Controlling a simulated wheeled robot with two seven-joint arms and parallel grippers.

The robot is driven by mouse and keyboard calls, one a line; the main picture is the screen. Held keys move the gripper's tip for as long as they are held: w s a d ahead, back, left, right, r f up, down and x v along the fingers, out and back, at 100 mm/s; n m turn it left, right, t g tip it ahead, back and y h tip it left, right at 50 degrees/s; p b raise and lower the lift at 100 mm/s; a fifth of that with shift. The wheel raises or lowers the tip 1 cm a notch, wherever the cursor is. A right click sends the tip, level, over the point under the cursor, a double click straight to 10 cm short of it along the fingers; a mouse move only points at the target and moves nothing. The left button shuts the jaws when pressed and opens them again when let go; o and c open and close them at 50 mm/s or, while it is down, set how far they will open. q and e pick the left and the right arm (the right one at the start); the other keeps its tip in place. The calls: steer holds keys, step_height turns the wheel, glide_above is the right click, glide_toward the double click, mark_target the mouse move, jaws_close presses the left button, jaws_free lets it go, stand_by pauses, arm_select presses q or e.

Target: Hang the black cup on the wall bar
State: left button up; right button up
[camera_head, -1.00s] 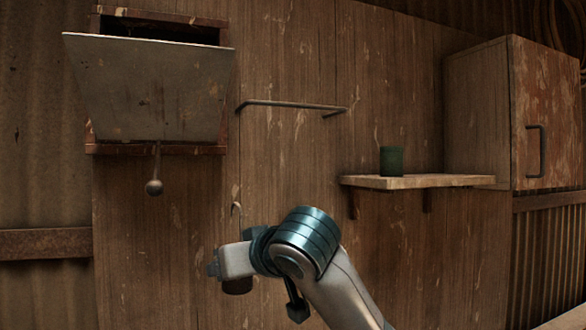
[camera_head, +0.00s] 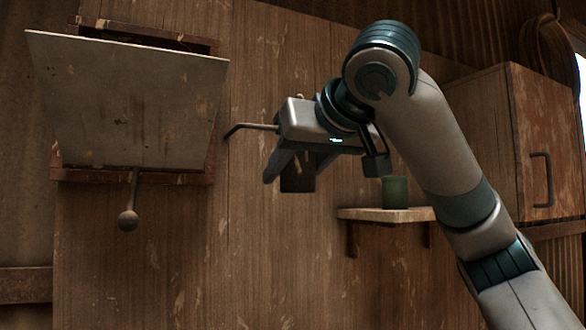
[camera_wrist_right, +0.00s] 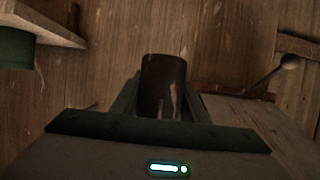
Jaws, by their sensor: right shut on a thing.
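The black cup (camera_head: 298,183) hangs below my right gripper (camera_head: 290,168), which is shut on it. In the right wrist view the dark cup (camera_wrist_right: 162,82) sits between the two fingers. I cannot tell whether the hook touches the bar. My left gripper is not in view.
A green cup (camera_head: 395,192) stands on a wooden shelf (camera_head: 360,214) just below my right arm. A wall box with a tilted flap (camera_head: 130,105) and a ball-ended lever (camera_head: 128,220) is at left. A closed cabinet (camera_head: 540,130) is at right. The wall below the bar is clear.

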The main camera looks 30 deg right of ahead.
steer(key=shift+s+d+r, duration=0.4)
steer(key=shift+r, duration=0.15)
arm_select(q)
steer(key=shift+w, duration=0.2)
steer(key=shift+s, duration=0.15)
arm_select(e)
steer(key=shift+w, duration=0.15)
steer(key=shift+w, duration=0.3)
arm_select(q)
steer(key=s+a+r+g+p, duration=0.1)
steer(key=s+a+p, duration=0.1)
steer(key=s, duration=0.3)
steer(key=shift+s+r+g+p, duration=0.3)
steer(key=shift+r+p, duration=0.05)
steer(key=shift+p, duration=0.25)
arm_select(e)
steer(key=r+x, duration=0.1)
steer(key=x, duration=0.9)
steer(key=shift+w+d, duration=0.15)
steer(key=shift+w, duration=0.3)
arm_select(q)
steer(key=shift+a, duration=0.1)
